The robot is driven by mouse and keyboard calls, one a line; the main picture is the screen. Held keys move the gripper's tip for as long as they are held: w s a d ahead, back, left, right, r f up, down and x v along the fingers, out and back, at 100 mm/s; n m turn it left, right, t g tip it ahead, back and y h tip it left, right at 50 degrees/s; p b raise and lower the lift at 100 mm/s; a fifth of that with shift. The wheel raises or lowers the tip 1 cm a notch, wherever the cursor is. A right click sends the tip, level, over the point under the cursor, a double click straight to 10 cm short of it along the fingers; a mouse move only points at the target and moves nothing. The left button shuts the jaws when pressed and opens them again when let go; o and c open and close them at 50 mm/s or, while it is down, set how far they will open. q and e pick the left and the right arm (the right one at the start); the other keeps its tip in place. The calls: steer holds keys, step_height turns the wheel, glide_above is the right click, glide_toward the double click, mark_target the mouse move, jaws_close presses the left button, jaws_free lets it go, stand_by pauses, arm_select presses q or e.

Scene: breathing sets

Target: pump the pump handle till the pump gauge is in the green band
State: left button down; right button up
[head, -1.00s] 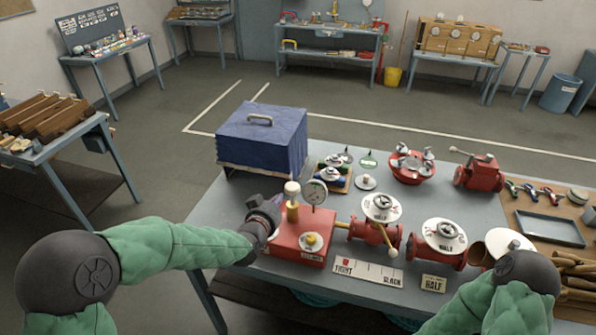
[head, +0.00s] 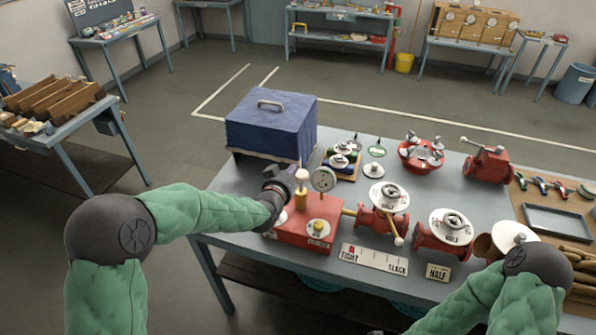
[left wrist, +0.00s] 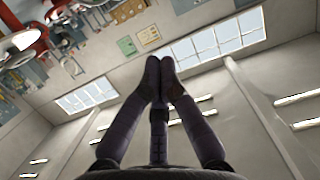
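The red pump (head: 290,235) stands on the near table, with a brass post (head: 301,199) under a pale knob (head: 301,175) that looks like the pump handle. The pump gauge (head: 323,179) is a round white dial just right of the knob; its needle and green band are too small to read. My left gripper (head: 290,178) is dark and just left of the knob; I cannot tell if it touches. In the left wrist view my left gripper's fingertips (left wrist: 160,72) meet, with nothing visible between them. My right gripper is out of view.
A blue covered box (head: 270,130) stands behind the pump. Red valves with white handwheels (head: 390,196) (head: 450,226) stand right of it. A TIGHT/SLACK strip (head: 374,259) and a HALF card (head: 438,271) lie in front. My right forearm covers the table's near right corner.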

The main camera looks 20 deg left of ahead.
arm_select(q)
glide_above(298, 178)
steer(key=shift+w+f+p, duration=0.1)
steer(key=shift+f+p, duration=0.3)
steer(key=shift+f, duration=0.35)
step_height(298, 178, down, 3)
steer(key=shift+r, duration=0.2)
steer(key=shift+f, duration=0.7)
steer(key=shift+f, duration=0.1)
